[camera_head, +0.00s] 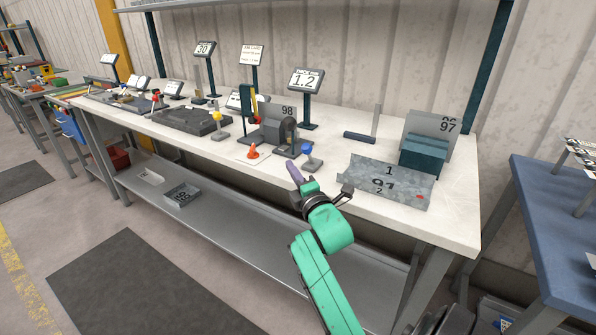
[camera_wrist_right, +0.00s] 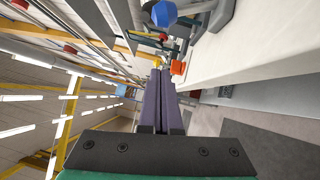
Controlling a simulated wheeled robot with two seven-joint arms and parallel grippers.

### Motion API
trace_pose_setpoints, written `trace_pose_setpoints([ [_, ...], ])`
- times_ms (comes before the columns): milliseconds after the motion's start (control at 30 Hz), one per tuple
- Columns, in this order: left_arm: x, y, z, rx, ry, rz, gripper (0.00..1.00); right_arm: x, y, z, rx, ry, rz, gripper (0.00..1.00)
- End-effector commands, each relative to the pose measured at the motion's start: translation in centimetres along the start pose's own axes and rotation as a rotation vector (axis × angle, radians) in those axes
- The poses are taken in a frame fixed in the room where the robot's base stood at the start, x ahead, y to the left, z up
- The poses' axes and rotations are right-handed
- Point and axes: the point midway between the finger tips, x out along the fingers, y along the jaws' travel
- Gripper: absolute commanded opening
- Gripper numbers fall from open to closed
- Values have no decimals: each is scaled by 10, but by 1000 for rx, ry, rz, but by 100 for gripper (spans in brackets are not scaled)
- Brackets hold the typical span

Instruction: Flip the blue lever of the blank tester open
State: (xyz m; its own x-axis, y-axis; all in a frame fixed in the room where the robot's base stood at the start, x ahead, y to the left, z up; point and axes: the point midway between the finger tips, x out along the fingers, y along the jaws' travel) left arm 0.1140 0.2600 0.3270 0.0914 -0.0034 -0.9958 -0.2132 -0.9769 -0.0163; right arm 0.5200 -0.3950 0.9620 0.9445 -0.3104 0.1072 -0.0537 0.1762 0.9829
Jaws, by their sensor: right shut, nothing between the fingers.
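A grey device (camera_head: 270,133), apparently the blank tester, stands on the white bench by a plate marked 98. A blue knob (camera_head: 307,147) sits on a small grey stand at its right front. The knob shows large at the top of the right wrist view (camera_wrist_right: 163,13). I cannot tell for sure that it is the tester's lever. My right gripper (camera_head: 293,165) has its purple fingers shut and empty at the bench's front edge, just left of and in front of the knob, apparently apart from it. The fingers also show in the wrist view (camera_wrist_right: 160,75). My left gripper is not in view.
An orange-red piece (camera_head: 252,152) and a yellow-knobbed stand (camera_head: 217,125) are to the left. A metal sheet (camera_head: 385,180) lies to the right, before a teal block (camera_head: 424,155). Sign stands (camera_head: 304,85) line the back. A lower shelf (camera_head: 240,215) runs below the bench.

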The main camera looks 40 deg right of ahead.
Motion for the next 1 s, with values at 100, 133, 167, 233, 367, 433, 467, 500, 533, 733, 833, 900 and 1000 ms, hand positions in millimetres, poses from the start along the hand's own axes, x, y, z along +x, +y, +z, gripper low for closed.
trace_pose_setpoints([
  [100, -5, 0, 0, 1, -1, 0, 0, 27, 3, 1, 1, -1, 2, 0],
  [133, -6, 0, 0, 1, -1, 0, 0, 34, 3, 1, 2, -1, 2, 0],
  [167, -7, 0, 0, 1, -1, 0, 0, 41, 3, 1, 1, -1, 2, 0],
  [233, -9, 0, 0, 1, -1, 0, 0, 56, 3, 0, 2, -1, 1, 0],
  [367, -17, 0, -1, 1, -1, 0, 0, 53, 3, 20, -4, -1, -1, 0],
  [433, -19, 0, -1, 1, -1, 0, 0, 49, 2, 29, -3, 0, -1, 0],
  [467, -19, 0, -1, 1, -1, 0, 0, 48, 2, 32, -3, -1, -1, 0],
  [500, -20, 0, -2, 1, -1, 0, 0, 47, 1, 35, -2, 0, -1, 0],
  [533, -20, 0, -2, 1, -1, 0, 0, 46, 1, 36, -2, 0, -1, 0],
  [733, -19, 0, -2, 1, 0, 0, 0, 45, 0, 38, 0, 1, 0, 0],
  [833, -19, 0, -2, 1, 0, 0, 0, 45, 0, 38, 0, 1, 0, 0],
  [900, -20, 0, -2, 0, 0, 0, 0, 45, 0, 38, 1, 1, -1, 0],
  [1000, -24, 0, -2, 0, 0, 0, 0, 46, 2, 38, 7, 1, -5, 0],
])
